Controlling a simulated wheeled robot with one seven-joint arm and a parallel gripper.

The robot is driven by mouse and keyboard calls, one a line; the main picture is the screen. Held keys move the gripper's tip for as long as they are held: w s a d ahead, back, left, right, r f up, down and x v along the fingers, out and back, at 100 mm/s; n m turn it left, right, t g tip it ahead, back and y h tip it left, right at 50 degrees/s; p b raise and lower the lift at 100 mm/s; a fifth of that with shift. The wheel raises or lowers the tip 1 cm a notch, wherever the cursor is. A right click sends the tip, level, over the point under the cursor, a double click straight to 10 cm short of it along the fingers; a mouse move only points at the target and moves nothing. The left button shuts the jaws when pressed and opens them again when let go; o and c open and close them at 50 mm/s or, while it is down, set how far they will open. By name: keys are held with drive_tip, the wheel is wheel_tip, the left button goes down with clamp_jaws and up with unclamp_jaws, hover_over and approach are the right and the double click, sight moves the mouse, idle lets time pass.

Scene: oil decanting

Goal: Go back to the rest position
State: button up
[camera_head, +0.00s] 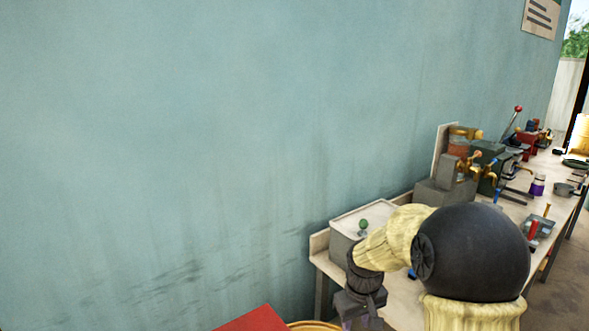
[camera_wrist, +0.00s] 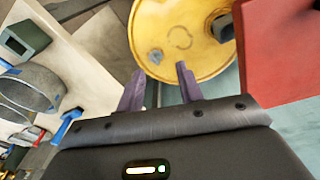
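My gripper shows in the wrist view (camera_wrist: 160,85) with its two purple fingers apart and nothing between them. It points toward the top of a yellow drum (camera_wrist: 180,35), which lies beyond the fingertips. In the head view my gripper (camera_head: 360,322) hangs at the end of my bent arm, beside the near end of the workbench (camera_head: 400,297). Its fingertips are cut off by the bottom edge there. The drum's rim (camera_head: 315,325) just shows at the bottom of the head view.
A red object (camera_head: 255,320) stands left of the drum, and also shows in the wrist view (camera_wrist: 280,50). A grey box (camera_head: 352,225) with a light top sits on the bench's near end. Brass-tapped equipment (camera_head: 470,165) and tools stand farther along. A blue-green wall (camera_head: 200,130) runs behind.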

drive_tip(key=s+r+m+t+p, duration=0.1)
drive_tip(key=s+r+m+p, duration=0.2)
drive_tip(key=s, duration=1.3)
drive_tip(key=shift+s+d+r+m, duration=0.2)
drive_tip(key=shift+d+r+m, duration=0.2)
drive_tip(key=shift+m, duration=0.1)
drive_tip(key=shift+w, duration=0.15)
drive_tip(key=shift+c, duration=0.2)
